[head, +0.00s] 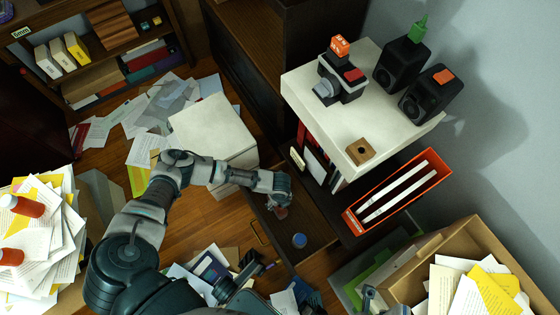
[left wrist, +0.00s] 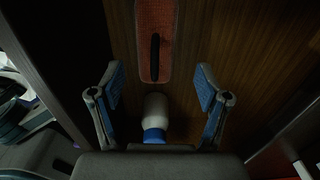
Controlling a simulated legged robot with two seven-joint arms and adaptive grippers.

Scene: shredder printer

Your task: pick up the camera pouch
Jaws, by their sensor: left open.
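A reddish pouch with a black strap, likely the camera pouch (left wrist: 168,22), lies on the wooden drawer floor at the top of the left wrist view. In the head view a small reddish patch of it (head: 281,212) shows below my left gripper, and the rest is hidden. My left gripper (head: 277,198) is over the open drawer. In the left wrist view its fingers (left wrist: 160,78) are spread wide with nothing held, and the pouch's lower end lies between and beyond the tips. Grey mechanical parts, perhaps my right gripper (head: 370,296), show at the bottom edge of the head view.
A white and blue object (left wrist: 154,115) lies close to the pouch, and its blue end (head: 299,240) shows in the drawer (head: 318,222). The drawer walls are close on both sides. A white box (head: 212,128) stands left of the drawer, and a white-topped cabinet (head: 375,115) right.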

